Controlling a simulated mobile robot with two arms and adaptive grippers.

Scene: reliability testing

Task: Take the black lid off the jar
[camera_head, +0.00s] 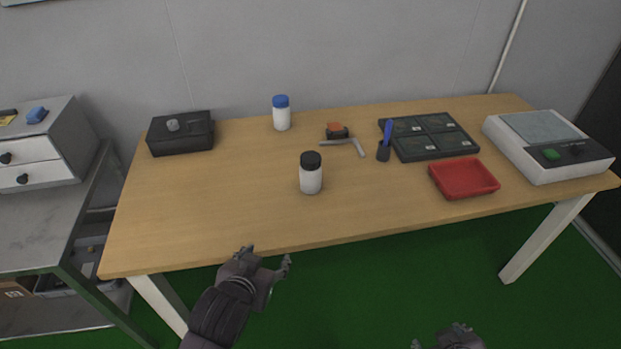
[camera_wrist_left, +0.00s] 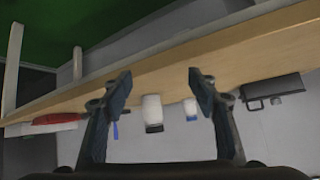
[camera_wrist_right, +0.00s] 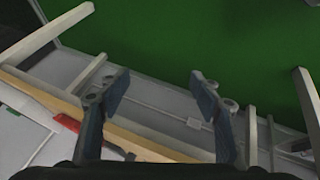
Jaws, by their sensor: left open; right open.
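A white jar (camera_head: 311,181) with a black lid (camera_head: 311,160) stands upright near the middle of the wooden table. The lid sits on the jar. In the left wrist view the jar (camera_wrist_left: 152,108) shows upside down between my fingers, some distance beyond them. My left gripper (camera_head: 268,259) is open and empty, in front of the table's front edge, left of and nearer than the jar. My right gripper (camera_head: 445,341) is only partly in view at the bottom edge of the head view. In its wrist view the right gripper (camera_wrist_right: 160,88) is open and empty, apart from the jar.
A white bottle with a blue cap (camera_head: 281,113) stands behind the jar. A black box (camera_head: 181,133) is at the back left. The front left is clear.

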